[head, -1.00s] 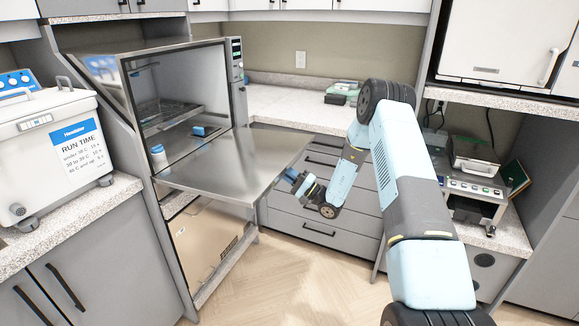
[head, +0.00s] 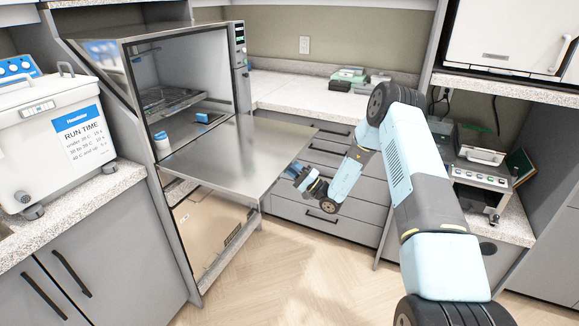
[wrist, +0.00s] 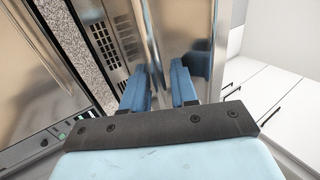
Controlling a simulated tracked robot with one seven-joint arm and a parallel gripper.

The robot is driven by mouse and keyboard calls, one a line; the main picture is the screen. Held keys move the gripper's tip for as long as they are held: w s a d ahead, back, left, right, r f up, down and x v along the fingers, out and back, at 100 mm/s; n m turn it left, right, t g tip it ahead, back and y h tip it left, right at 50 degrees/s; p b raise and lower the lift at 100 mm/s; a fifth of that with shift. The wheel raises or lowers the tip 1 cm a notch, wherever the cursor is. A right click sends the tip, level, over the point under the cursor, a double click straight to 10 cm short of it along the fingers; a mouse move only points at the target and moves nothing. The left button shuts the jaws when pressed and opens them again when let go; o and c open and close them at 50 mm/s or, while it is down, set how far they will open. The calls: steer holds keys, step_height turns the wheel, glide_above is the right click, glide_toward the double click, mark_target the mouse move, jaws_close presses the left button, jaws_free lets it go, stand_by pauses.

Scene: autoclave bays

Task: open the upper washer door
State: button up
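The upper washer door (head: 235,150) is a flat steel panel. It is folded down about level, so the upper chamber (head: 180,95) is open to view. My gripper (head: 297,170) is at the right, outer edge of this door, partly hidden by it in the head view. In the wrist view my gripper's two blue fingers (wrist: 160,86) are apart, with a narrow gap between them. Shiny steel (wrist: 185,30) lies right ahead of the fingertips and mirrors the blue. Whether the fingers touch the door I cannot tell.
A rack (head: 170,101) and a blue item (head: 202,117) are inside the chamber. The lower washer door (head: 212,235) is shut below. A white bath unit (head: 60,135) stands on the left counter. Drawers (head: 330,190) are behind my arm. The wood floor (head: 290,270) in front is clear.

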steer(key=v, duration=1.3)
steer(key=shift+d+f, duration=0.2)
steer(key=shift+f, duration=0.15)
steer(key=shift+s, duration=0.1)
